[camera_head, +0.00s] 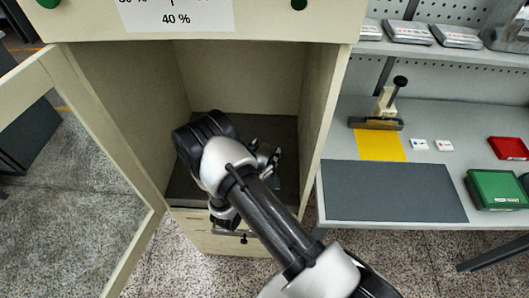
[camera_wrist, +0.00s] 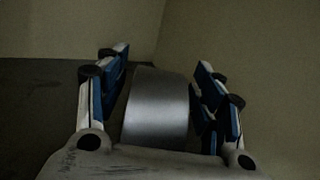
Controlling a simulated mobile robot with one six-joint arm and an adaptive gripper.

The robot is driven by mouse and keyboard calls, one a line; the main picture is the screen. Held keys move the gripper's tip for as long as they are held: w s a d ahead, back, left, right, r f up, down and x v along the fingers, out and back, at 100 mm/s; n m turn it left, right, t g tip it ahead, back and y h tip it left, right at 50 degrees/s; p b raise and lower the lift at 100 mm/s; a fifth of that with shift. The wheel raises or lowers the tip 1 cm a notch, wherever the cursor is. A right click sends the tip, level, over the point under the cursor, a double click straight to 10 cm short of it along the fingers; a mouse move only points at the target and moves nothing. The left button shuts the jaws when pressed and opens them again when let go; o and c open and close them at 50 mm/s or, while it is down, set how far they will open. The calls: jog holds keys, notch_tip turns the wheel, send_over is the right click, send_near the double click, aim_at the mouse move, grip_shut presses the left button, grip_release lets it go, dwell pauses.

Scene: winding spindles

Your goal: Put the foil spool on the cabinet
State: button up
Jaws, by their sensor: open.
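The cabinet (camera_head: 245,75) is beige, with its glazed door open to the left and a dark floor inside. My arm reaches into its compartment. My gripper (camera_wrist: 160,75) is open, with one blue-and-white finger on each side of a smooth grey cylindrical thing, apparently the foil spool (camera_wrist: 157,108). I cannot tell whether the fingers touch it. In the head view my gripper (camera_head: 268,165) is partly hidden behind my wrist, low over the cabinet floor, and the spool is not visible there.
The side walls of the compartment are close around my arm. A workbench (camera_head: 440,120) to the right holds a dark mat (camera_head: 390,190), a yellow sheet (camera_head: 380,146), a lever tool (camera_head: 378,123), a green box (camera_head: 497,188) and a red box (camera_head: 508,148). The open door (camera_head: 95,120) bounds the left.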

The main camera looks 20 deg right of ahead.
jog(key=shift+a+r, duration=0.1)
jog(key=shift+r, duration=0.1)
jog(key=p+v, duration=0.2)
jog(key=v, duration=1)
jog(key=shift+f, duration=0.1)
